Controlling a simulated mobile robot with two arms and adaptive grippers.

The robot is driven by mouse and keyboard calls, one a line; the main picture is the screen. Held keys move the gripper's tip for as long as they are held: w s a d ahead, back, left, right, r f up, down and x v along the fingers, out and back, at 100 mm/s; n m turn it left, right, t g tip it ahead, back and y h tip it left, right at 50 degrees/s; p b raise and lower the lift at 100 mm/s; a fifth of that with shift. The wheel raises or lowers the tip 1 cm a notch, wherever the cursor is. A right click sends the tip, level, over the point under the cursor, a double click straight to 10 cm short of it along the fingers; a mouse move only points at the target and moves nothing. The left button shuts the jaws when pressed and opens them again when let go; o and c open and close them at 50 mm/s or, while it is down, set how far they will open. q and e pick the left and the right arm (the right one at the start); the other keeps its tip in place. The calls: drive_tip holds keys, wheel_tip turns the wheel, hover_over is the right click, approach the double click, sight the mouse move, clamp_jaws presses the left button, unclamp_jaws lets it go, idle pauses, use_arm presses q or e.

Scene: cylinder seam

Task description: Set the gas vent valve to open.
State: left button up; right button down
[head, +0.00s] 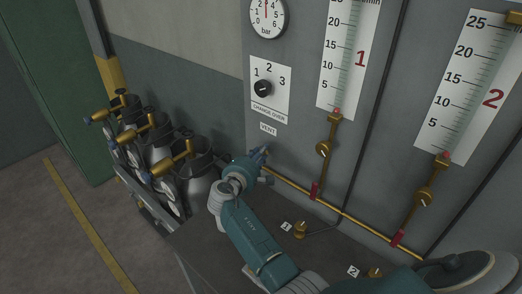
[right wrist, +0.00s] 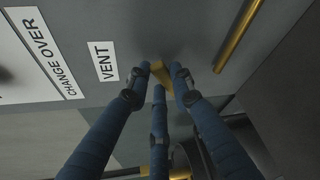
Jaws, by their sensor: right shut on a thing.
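The gas vent valve shows in the right wrist view as a small brass piece (right wrist: 160,72) on the grey panel, beside the VENT label (right wrist: 104,61). My right gripper (right wrist: 162,80) is shut on it, with blue fingers on both sides. In the head view my right gripper (head: 264,164) is at the panel just below the VENT label (head: 268,129), and it hides the valve there. How far the valve is turned cannot be told. My left gripper is not in view.
A change-over knob (head: 263,88) and a pressure gauge (head: 267,14) sit above. Several gas cylinders (head: 160,150) stand at the left. A brass pipe (head: 345,213) runs right below flow meters 1 (head: 341,60) and 2 (head: 468,85).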

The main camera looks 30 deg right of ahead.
drive_tip(key=shift+w+d+r, duration=0.1)
drive_tip(key=shift+r, duration=0.15)
drive_tip(key=c, duration=1.5)
unclamp_jaws()
drive_tip(key=shift+w+d+f, duration=0.1)
drive_tip(key=shift+f, duration=0.1)
drive_tip(key=shift+v, duration=3.75)
